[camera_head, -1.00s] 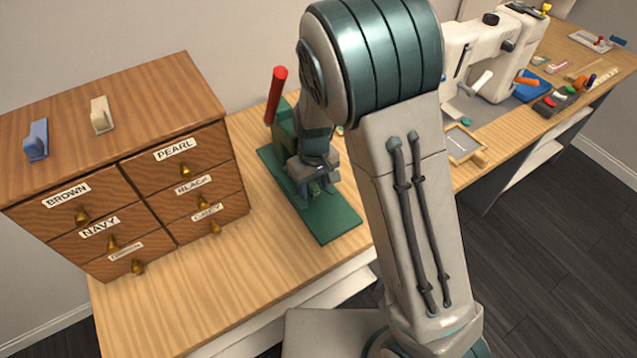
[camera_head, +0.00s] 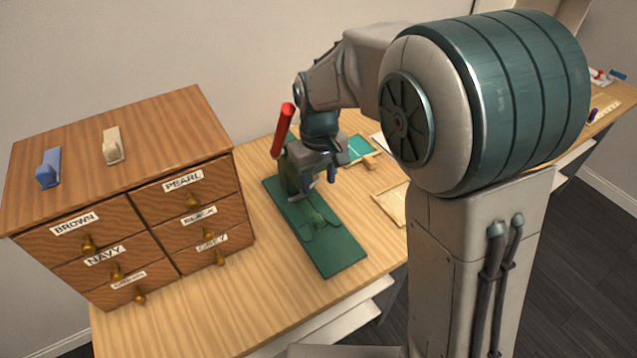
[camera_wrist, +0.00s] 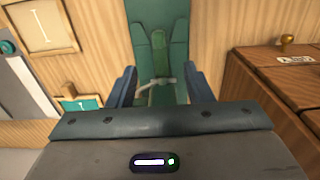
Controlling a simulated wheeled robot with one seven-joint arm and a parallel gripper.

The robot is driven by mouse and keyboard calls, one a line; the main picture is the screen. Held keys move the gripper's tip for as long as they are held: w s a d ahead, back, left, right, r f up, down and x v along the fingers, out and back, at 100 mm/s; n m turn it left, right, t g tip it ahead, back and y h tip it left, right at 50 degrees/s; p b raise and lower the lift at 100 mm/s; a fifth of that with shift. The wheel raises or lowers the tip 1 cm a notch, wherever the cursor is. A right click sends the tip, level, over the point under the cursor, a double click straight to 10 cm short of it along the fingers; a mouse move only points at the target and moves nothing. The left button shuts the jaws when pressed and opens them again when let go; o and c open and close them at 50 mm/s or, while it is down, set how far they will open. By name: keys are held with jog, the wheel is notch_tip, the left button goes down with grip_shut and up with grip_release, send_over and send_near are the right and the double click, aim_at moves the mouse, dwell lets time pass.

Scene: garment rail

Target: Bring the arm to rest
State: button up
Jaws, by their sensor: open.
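My gripper (camera_head: 326,168) hangs above the table, over the back half of the green press (camera_head: 335,252). In the wrist view, its two blue-grey fingers (camera_wrist: 163,85) are open and spread, with nothing held between them. The green press (camera_wrist: 160,45) lies beyond and below the fingers. In the head view my arm is bent, with its large elbow at the right, hiding much of the table behind it. The press's red handle (camera_head: 283,130) stands up tilted just left of my gripper.
A wooden drawer cabinet (camera_head: 150,215) with labelled drawers stands left of the press. A blue clip (camera_head: 48,168) and a cream clip (camera_head: 113,146) sit on top. A shallow wooden tray (camera_head: 393,205) lies right of the press. The table front (camera_head: 215,318) is clear.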

dwell(0.4)
jog(key=s+d+r+m+t, duration=0.1)
jog(key=s+d+r+m, duration=0.2)
jog(key=s+d, duration=0.5)
jog(key=s+d+r+m+t+p, duration=0.1)
jog(key=s+d+r+m, duration=0.2)
jog(key=s+d, duration=0.5)
jog(key=shift+d+r+m+t, duration=0.35)
jog(key=shift+d+m+t, duration=0.05)
jog(key=shift+d, duration=0.3)
dwell(0.7)
